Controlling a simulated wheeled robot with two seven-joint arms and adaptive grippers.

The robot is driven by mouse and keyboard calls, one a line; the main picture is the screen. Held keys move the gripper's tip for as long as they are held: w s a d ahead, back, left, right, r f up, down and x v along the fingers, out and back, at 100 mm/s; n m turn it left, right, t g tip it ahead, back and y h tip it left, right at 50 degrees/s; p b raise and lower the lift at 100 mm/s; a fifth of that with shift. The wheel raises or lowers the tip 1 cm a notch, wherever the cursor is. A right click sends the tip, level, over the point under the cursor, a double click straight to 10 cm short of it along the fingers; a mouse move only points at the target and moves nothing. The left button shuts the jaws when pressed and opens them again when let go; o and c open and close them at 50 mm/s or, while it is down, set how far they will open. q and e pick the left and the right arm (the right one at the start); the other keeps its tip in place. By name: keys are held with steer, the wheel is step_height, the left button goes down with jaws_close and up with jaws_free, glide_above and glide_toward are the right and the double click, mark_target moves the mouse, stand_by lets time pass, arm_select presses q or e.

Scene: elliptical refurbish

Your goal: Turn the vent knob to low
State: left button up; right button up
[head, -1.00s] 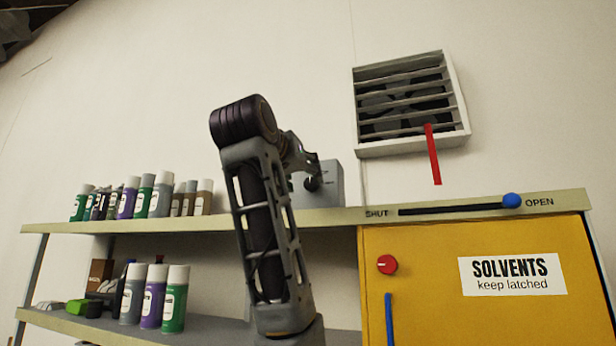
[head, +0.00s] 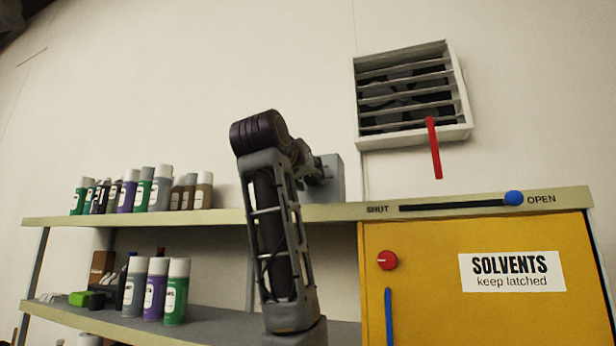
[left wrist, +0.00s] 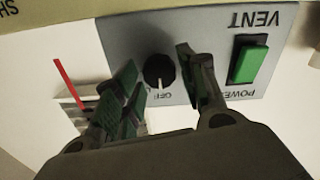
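The vent control box (left wrist: 205,25) is a grey panel on the wall, upside down in the left wrist view. Its black round knob (left wrist: 158,70) has a white pointer line directed at the OFF label. A letter L shows beside the knob, partly covered by a finger. My left gripper (left wrist: 160,63) is open, with one finger on each side of the knob and gaps visible. In the head view the box (head: 330,172) stands above the shelf, its front mostly hidden by my left arm. My right gripper is not in view.
A green power switch (left wrist: 250,62) sits beside the knob. The louvred vent (head: 410,95) with a red strip (head: 434,148) is above. A blue slider knob (head: 514,198) is at OPEN. Spray cans (head: 143,190) line the shelf left of my arm; a yellow cabinet (head: 420,310) is right.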

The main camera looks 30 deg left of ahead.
arm_select(q)
steer(key=c, duration=0.6)
steer(key=shift+o, duration=0.2)
steer(key=shift+m+b, duration=0.3)
steer(key=shift+m, duration=0.2)
steer(key=m+b, duration=0.1)
steer(key=m, duration=0.2)
steer(key=shift+m+b, duration=0.7)
steer(key=shift+m, duration=1.8)
steer(key=o, duration=1)
steer(key=shift+d, duration=0.1)
steer(key=shift+o, duration=0.2)
